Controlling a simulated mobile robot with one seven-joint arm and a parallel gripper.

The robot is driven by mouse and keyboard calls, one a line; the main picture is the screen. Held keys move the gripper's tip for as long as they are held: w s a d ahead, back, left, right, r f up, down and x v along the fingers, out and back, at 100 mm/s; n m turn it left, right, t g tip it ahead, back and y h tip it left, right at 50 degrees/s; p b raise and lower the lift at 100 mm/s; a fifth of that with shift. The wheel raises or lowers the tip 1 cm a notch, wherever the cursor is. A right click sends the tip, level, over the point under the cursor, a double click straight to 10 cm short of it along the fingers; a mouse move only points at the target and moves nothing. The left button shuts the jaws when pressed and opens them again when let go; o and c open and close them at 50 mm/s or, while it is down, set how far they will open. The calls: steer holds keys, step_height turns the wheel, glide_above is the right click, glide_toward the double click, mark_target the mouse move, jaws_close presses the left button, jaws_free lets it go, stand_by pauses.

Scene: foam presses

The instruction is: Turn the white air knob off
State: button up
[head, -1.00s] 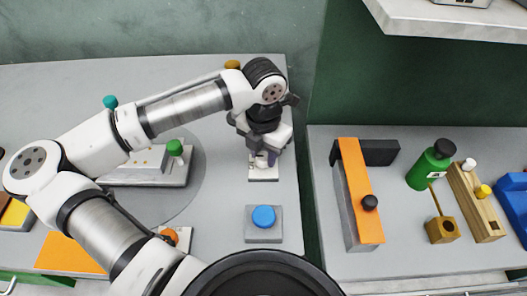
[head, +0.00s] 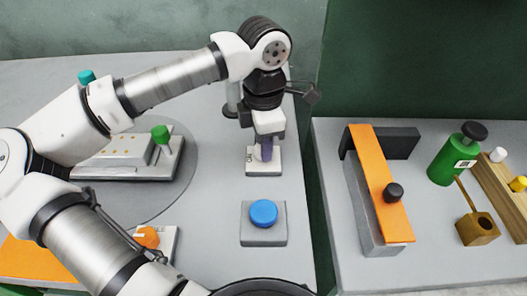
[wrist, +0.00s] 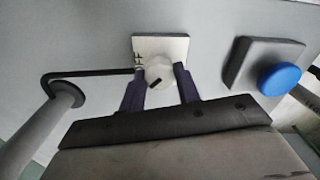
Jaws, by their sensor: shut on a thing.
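The white air knob (wrist: 158,73) is round with a short black mark and sits on a small white plate (wrist: 172,45) with dark lettering at its left edge. The plate also shows in the head view (head: 276,168), on the grey table below my gripper. My gripper (wrist: 160,78) points down at the plate, its two dark purple fingers on either side of the knob, shut on it. In the head view my gripper (head: 265,157) hides most of the knob. The black mark lies slanted in the wrist view.
A blue button (head: 263,211) on a grey block is close in front of the plate. A thin black bent rod on a grey post (wrist: 62,100) reaches near the plate. A green-knobbed machine (head: 160,150) stands left. A gap separates the right table (head: 330,245).

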steer(key=m+b, duration=0.3)
steer(key=m, duration=0.1)
steer(key=shift+f+m, duration=0.15)
steer(key=shift+m, duration=0.15)
steer(key=shift+m+b, duration=1.25)
steer(key=shift+m, duration=1.25)
steer(key=shift+r, duration=0.2)
steer(key=o, duration=1)
steer(key=shift+r, duration=0.1)
step_height(320, 180, up, 14)
steer(key=shift+f+p, duration=0.2)
steer(key=shift+p, duration=0.3)
